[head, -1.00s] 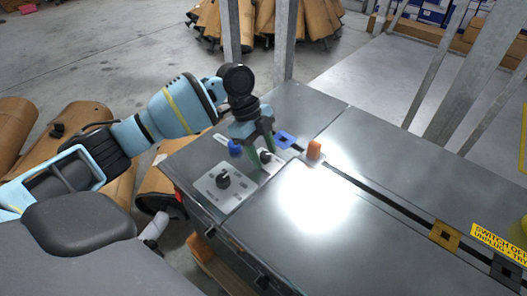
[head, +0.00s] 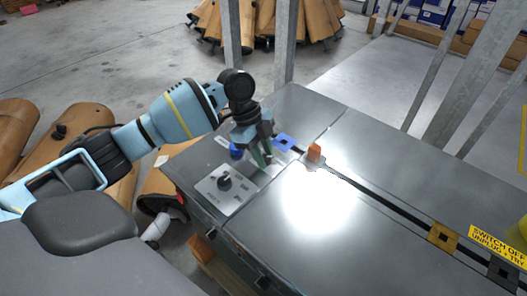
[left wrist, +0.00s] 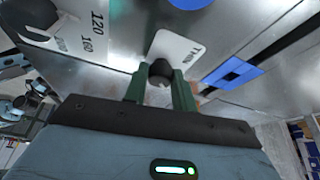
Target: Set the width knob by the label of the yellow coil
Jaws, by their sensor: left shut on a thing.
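My left gripper (head: 262,160) points down over the dark machine top. In the left wrist view its green fingers (left wrist: 160,88) are shut on a small dark knob (left wrist: 160,70), one on each side. This knob stands on a small pale plate (left wrist: 178,46) whose print I cannot fully read. A larger black knob (head: 224,182) sits on a pale plate (head: 236,200) to the left of my gripper; the numbers 120 and 160 show beside it in the left wrist view. A yellow thing (head: 523,227) shows at the right edge; I cannot tell if it is the coil. My right gripper is out of view.
A blue knob (head: 236,150), a blue square (head: 283,142) and an orange block (head: 314,151) are close to my left gripper. A dark slot runs right to a yellow square (head: 443,237). Metal posts (head: 285,45) stand behind. The machine top's middle is clear.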

